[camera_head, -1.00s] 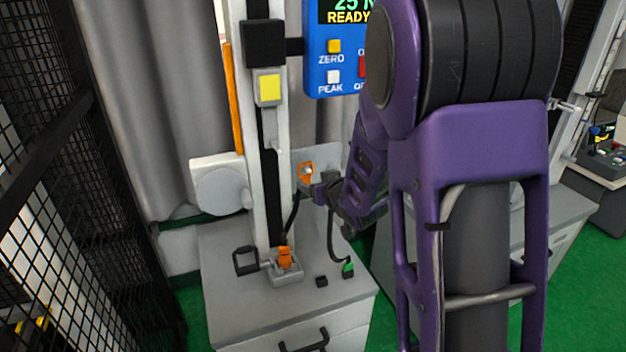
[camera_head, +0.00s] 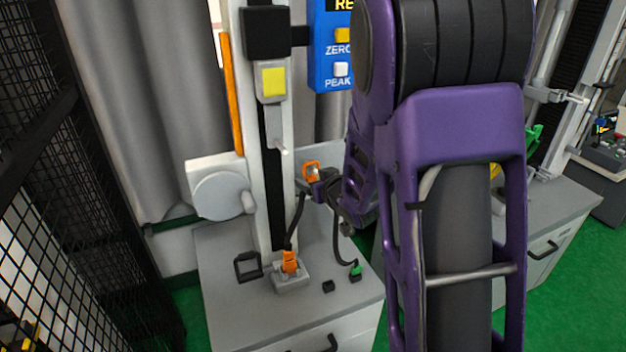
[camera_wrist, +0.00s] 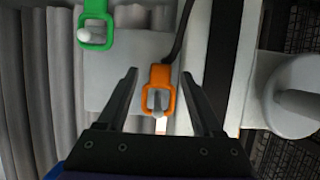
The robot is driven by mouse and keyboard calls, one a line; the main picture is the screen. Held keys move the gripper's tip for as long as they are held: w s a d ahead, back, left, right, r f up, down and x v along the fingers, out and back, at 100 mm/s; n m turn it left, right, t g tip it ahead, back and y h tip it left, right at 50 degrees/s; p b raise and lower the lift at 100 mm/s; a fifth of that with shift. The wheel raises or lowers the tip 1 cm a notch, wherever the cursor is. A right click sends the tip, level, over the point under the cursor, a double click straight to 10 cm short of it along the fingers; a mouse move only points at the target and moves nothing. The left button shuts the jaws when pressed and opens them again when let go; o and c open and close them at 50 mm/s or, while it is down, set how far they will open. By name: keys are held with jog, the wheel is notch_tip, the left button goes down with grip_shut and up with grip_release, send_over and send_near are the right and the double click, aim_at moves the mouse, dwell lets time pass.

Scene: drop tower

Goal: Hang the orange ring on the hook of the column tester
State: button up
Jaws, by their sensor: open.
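The orange ring (camera_head: 311,171) hangs at a pale panel right of the column, with a black cable running from it. In the wrist view the orange ring (camera_wrist: 150,92) has a grey peg through its opening. My gripper (camera_wrist: 159,74) is open, with one finger on each side of the ring and visible gaps. In the head view my gripper (camera_head: 314,186) is right at the ring, partly hidden by my wrist. The column tester (camera_head: 285,205) stands left of it. A small light prong (camera_head: 280,148), perhaps the hook, juts out below its yellow-labelled block (camera_head: 273,83).
A green ring (camera_wrist: 95,28) hangs on another peg near the orange one. An orange fitting (camera_head: 290,263) is at the column's foot. A blue display box (camera_head: 330,60) is above right. A black mesh fence (camera_head: 60,170) stands left. The grey bench top (camera_head: 235,315) is mostly clear.

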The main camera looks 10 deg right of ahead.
grip_shut()
jog(key=c, duration=0.7)
grip_release()
jog(key=shift+r, duration=0.4)
jog(key=shift+s, duration=0.1)
jog(key=shift+s+d+b, duration=0.15)
jog(key=shift+s+d, duration=0.05)
jog(key=shift+s, duration=0.7)
jog(key=shift+s+d+b, duration=0.1)
jog(key=shift+s+d, duration=0.05)
jog(key=shift+s, duration=0.8)
jog(key=shift+s+d+b, duration=0.15)
jog(key=shift+s+d, duration=0.05)
jog(key=shift+s, duration=0.7)
jog(key=shift+w+a, duration=0.1)
